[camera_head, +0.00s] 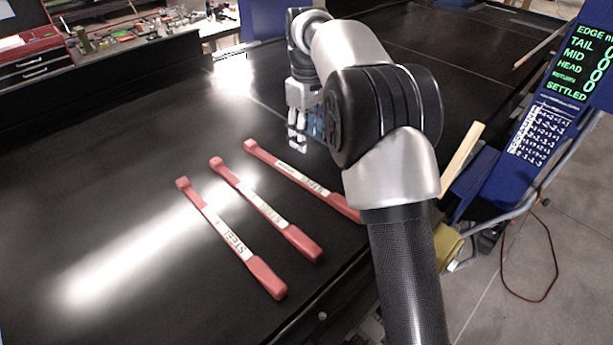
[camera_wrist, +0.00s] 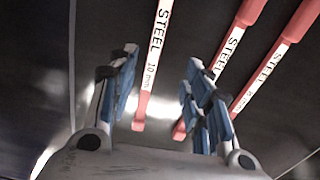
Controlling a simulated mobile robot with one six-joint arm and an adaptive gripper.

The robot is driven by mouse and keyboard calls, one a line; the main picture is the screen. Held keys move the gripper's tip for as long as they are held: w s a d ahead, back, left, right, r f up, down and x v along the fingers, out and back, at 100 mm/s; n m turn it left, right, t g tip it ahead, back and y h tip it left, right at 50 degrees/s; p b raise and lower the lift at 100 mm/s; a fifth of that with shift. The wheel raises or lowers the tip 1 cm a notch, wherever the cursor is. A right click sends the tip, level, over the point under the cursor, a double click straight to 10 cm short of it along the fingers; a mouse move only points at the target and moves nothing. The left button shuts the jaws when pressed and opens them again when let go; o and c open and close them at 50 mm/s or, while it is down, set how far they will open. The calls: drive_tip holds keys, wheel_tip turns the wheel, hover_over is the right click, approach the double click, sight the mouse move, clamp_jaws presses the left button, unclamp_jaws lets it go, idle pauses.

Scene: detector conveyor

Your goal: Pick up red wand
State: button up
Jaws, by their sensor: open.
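Three red wands with white "STEEL" labels lie on the black conveyor belt (camera_head: 130,265): a left wand (camera_head: 228,236), a middle wand (camera_head: 264,209) and a right wand (camera_head: 302,178). My gripper (camera_head: 299,140) is open and empty beyond the far end of the right wand in the head view. In the wrist view its blue-padded fingers (camera_wrist: 158,100) stand apart. One wand labelled "STEEL 10 mm" (camera_wrist: 155,70) shows between them. Two more wands (camera_wrist: 228,48) (camera_wrist: 272,68) run to its right, partly hidden by the right finger. I cannot tell the fingers' height above the belt.
A blue display stand (camera_head: 570,80) with green text is at the right. A red tool chest (camera_head: 35,60) and a cluttered workbench (camera_head: 130,35) are at the back left. The belt left of the wands is clear. A red cable (camera_head: 530,298) lies on the floor.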

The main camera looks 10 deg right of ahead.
hover_over(308, 182)
wheel_tip(308, 182, down, 11)
drive_tip(key=shift+s+a+r+b, duration=0.1)
drive_tip(key=shift+a+r+b, duration=0.05)
drive_tip(key=shift+b, duration=0.25)
drive_tip(key=shift+w+f, duration=0.2)
drive_tip(key=shift+f, duration=2.5)
clamp_jaws()
drive_tip(key=shift+r, duration=0.1)
